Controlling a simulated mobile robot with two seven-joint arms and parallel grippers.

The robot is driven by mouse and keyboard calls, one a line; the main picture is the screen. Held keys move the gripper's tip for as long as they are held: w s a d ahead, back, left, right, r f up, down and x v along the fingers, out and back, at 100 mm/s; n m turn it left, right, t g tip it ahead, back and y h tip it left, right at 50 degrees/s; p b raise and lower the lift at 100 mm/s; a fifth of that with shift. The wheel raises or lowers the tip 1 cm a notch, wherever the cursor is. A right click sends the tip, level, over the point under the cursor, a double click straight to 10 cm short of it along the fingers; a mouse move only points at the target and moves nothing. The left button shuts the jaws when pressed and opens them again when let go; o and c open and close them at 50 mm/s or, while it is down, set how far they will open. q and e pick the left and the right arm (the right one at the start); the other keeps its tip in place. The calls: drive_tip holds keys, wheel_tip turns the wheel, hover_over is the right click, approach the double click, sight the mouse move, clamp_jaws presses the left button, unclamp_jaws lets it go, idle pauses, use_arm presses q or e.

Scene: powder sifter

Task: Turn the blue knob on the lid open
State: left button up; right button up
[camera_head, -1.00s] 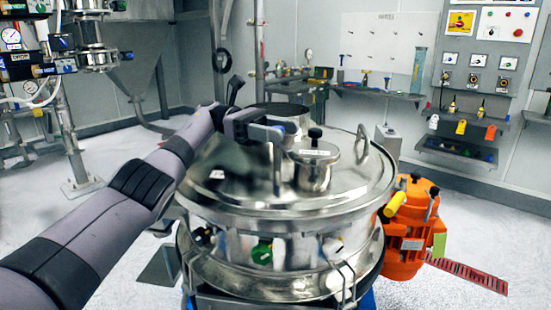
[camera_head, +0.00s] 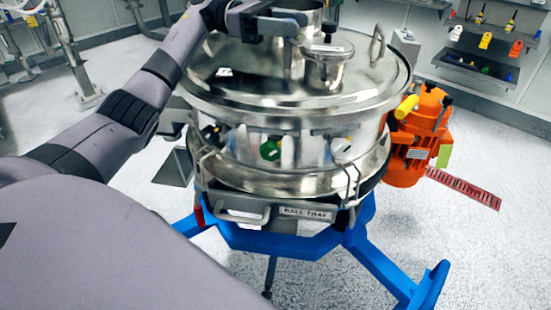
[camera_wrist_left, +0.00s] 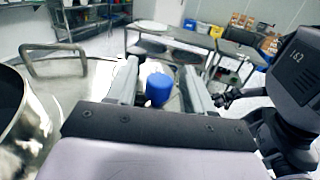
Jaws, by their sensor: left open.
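The round steel lid (camera_head: 255,88) lies on top of the sifter in the head view. My left gripper (camera_head: 284,22) is over the far left part of the lid, near the top edge of that view. In the left wrist view, the blue knob (camera_wrist_left: 159,89) stands between the two fingers of my left gripper (camera_wrist_left: 158,68). The fingers are apart, with a visible gap on each side of the knob. The knob's base is partly hidden. In the head view I cannot tell the knob from the gripper. My right gripper is not in view.
A small capped steel port (camera_head: 328,65) and a loop handle (camera_head: 377,38) stand up from the lid. An orange motor unit (camera_head: 418,140) is at the right side. The blue stand (camera_head: 290,243) spreads over the floor below. A workbench (camera_wrist_left: 170,38) stands farther back.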

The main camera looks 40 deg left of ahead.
use_arm(q)
drive_tip(key=shift+f+n+t, duration=0.1)
drive_tip(key=shift+n+t, duration=0.3)
drive_tip(key=shift+t, duration=0.2)
